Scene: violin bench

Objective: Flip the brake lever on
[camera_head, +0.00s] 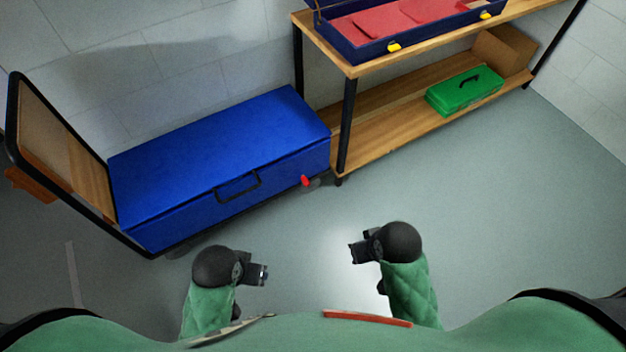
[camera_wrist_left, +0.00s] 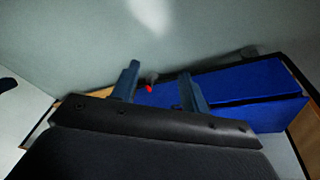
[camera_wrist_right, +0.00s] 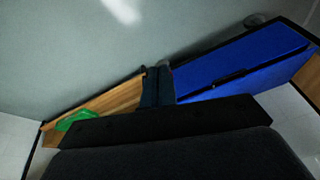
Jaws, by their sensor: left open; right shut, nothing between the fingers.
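The brake lever (camera_head: 306,181) is a small red piece low at the front right corner of the cart that carries the blue case. It also shows as a red spot in the left wrist view (camera_wrist_left: 149,89), seen between the two fingers but well beyond them. My left gripper (camera_head: 262,274) is open and empty in front of the cart, apart from the lever; its spread fingers show in the left wrist view (camera_wrist_left: 157,87). My right gripper (camera_head: 354,253) is shut and empty, to the right of and nearer than the lever. Its fingers are together in the right wrist view (camera_wrist_right: 157,85).
The blue case (camera_head: 220,155) lies on the cart, whose black-framed handle (camera_head: 12,120) stands at left. A wooden shelf (camera_head: 362,68) with black legs stands close to the cart's right end, holding an open violin case (camera_head: 350,47) and a green box (camera_head: 465,92). The floor (camera_head: 480,220) is clear.

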